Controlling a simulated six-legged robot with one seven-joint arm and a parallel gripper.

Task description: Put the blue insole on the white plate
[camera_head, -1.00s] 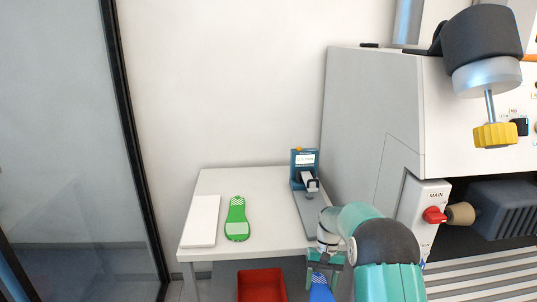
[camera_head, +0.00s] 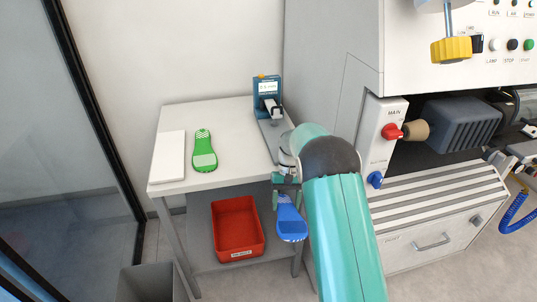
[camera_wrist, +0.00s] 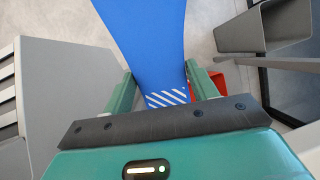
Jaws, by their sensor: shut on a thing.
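The blue insole (camera_head: 291,220) hangs from my gripper (camera_head: 286,184), beside the front right of the table. In the wrist view the blue insole (camera_wrist: 148,40) sits between the two fingers of my gripper (camera_wrist: 160,84), with its white-striped end nearest the palm. My gripper is shut on it. The white plate (camera_head: 168,156) lies flat at the left of the table top, and nothing lies on it. The insole is apart from the plate, to its right and lower in the picture.
A green insole (camera_head: 204,152) lies on the white table (camera_head: 231,171) right of the plate. A blue device (camera_head: 267,96) stands at the table's back right. A red bin (camera_head: 237,226) is on the lower shelf. A grey bin (camera_head: 146,283) stands on the floor. The grinding machine (camera_head: 335,75) is at right.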

